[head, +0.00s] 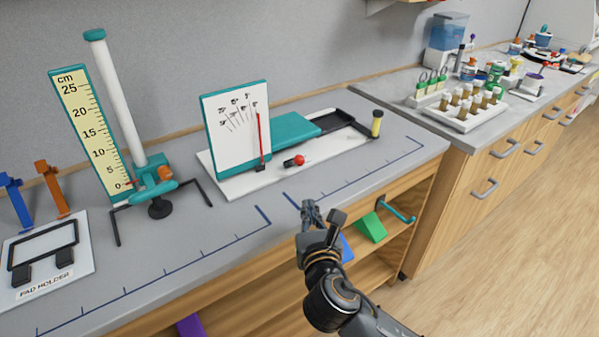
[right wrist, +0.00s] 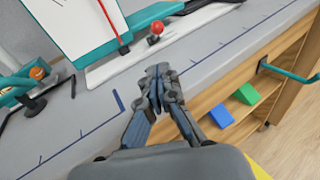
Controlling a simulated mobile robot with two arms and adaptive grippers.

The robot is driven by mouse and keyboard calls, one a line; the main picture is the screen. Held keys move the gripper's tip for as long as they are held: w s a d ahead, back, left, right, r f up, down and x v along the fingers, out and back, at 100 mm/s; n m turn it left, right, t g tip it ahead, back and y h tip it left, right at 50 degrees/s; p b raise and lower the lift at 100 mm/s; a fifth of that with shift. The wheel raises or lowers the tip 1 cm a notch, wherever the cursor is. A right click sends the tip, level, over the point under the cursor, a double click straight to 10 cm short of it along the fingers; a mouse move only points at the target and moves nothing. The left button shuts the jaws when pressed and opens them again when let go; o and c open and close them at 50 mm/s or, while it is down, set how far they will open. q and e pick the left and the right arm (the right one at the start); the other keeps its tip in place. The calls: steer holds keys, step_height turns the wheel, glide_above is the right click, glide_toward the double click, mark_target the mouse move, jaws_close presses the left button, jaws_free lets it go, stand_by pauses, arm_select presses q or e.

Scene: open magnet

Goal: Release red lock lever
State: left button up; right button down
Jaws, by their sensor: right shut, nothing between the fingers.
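The red-knobbed lock lever (head: 299,160) sits on the front of the white base of a teal apparatus, with a short black part beside the red ball. In the right wrist view the red ball (right wrist: 157,28) stands on the white base, beyond my fingertips. My right gripper (head: 311,206) is shut and empty, above the front edge of the bench, nearer to me than the lever and apart from it. Its closed fingers also show in the right wrist view (right wrist: 158,75). My left gripper is not in view.
A white dial board (head: 232,125) with a thin red pointer stands left of the lever. A ruler stand (head: 90,135) is further left. A dark-capped yellow cylinder (head: 376,124) stands right. Below the bench edge are shelves with a green block (head: 370,227) and a teal handle (head: 397,212).

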steer(key=shift+a, duration=0.1)
steer(key=shift+w, duration=0.15)
glide_toward(296, 161)
steer(key=w, duration=0.1)
steer(key=w+f, duration=0.1)
steer(key=w, duration=0.1)
steer(key=w+f, duration=0.1)
steer(key=w, duration=0.1)
steer(key=shift+f, duration=0.1)
steer(key=shift+w, duration=0.65)
